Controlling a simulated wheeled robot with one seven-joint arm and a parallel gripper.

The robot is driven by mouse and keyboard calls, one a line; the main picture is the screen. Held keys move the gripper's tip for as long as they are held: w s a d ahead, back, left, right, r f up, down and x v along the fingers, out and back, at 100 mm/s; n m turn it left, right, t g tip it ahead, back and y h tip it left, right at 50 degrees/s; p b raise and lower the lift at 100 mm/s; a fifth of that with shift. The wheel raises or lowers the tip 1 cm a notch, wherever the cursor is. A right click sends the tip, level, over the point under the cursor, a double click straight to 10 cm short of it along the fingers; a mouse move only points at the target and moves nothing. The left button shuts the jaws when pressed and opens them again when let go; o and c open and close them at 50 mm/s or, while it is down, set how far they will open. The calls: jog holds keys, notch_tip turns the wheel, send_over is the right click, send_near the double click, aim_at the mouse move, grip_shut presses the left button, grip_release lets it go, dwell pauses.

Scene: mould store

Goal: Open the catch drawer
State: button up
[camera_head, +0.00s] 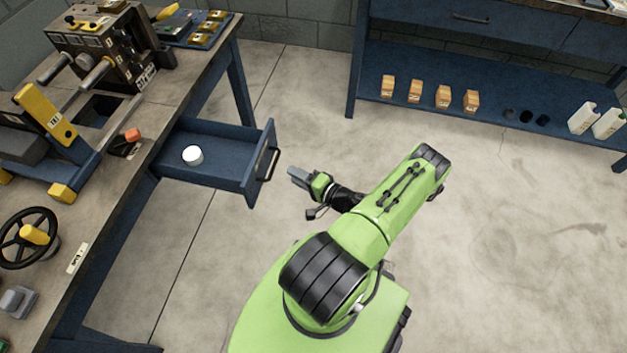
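The catch drawer (222,168) is a blue drawer under the left workbench. It stands pulled out, with its inside in view. A white round object (193,155) lies in it. The drawer's front carries a dark bar handle (267,164) on its right side. My gripper (297,176) is a little to the right of the handle and looks apart from it. Its fingers point left toward the drawer front. The fingers are small in this view, and I cannot tell whether they are open or shut.
The left workbench (120,185) carries a mould machine (105,50), a black handwheel (27,238) and a yellow-handled lever. A blue shelf unit (400,60) at the back holds several wooden blocks and white bottles. The concrete floor on the right is clear.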

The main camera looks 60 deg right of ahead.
jog(key=s+r+p, duration=0.1)
jog(key=s, duration=0.6)
jog(key=shift+s+a+r, duration=0.25)
jog(key=shift+s, duration=0.05)
